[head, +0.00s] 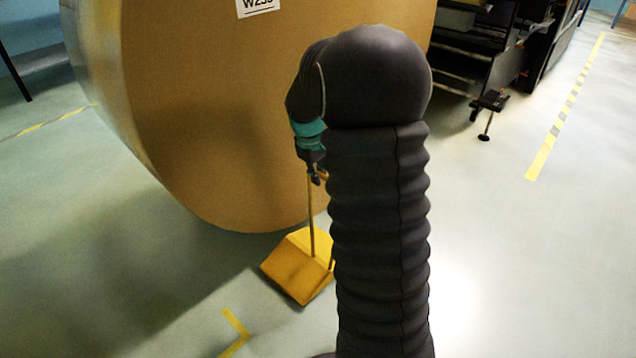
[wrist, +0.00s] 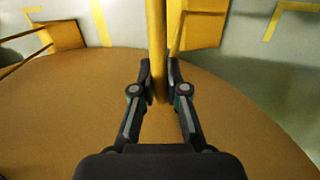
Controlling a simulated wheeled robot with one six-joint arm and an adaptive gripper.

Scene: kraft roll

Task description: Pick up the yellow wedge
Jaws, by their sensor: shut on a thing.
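The yellow wedge (head: 297,268) is at the foot of the big brown roll in the head view, with a thin upright handle (head: 311,215) rising from it. My gripper (head: 317,177) is at the top of this handle, partly hidden by my arm. In the wrist view my gripper (wrist: 160,78) is shut on a yellow handle (wrist: 156,35), one finger on each side. A yellow wedge block (wrist: 205,25) shows just right of the handle there. I cannot tell whether the wedge touches the floor or the roll. Its right part is hidden behind my arm.
The large brown roll (head: 215,110) stands close behind the wedge and fills the lower wrist view. A second yellow block (wrist: 62,36) with a rod shows at left in the wrist view. Dark machinery (head: 480,55) stands back right. The floor at right is clear, with tape lines.

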